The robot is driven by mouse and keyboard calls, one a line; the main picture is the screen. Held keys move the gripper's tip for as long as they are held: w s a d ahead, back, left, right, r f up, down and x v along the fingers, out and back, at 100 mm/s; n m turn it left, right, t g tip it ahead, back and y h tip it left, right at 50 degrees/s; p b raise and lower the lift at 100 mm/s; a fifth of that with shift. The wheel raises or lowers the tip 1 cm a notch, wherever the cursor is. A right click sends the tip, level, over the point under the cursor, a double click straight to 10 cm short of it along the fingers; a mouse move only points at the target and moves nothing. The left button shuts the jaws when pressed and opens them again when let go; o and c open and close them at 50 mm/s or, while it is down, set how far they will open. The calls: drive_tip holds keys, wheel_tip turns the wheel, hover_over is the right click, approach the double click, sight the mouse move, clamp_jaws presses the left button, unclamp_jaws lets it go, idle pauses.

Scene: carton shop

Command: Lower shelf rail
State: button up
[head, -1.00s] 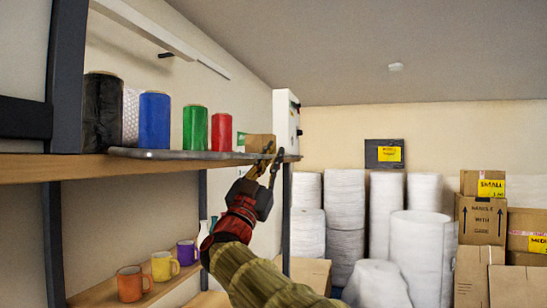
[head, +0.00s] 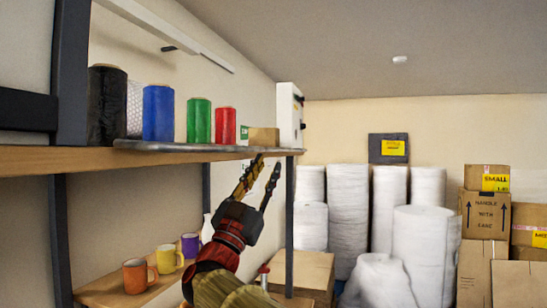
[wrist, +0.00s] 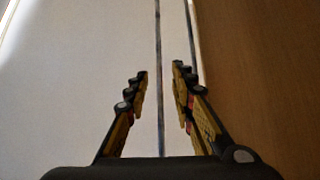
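A thin grey rail (head: 180,147) runs along the front edge of the upper wooden shelf (head: 60,159), in front of the spools. It lies level at about the board's height, with its right end by the shelf's far post. My gripper (head: 262,160) is just below the right part of the rail and shelf edge, pointing upward. Its fingers are apart with nothing between them. In the wrist view the open fingers (wrist: 160,70) show on both sides of a thin dark bar (wrist: 160,110); I cannot tell if this is the rail.
Black, blue, green and red spools (head: 158,113) and a small cardboard box (head: 264,137) stand on the upper shelf. Orange, yellow and purple mugs (head: 134,276) stand on the lower board. White rolls (head: 348,220) and cartons (head: 486,215) fill the back right.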

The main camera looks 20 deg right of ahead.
drive_tip(key=shift+v, duration=2.25)
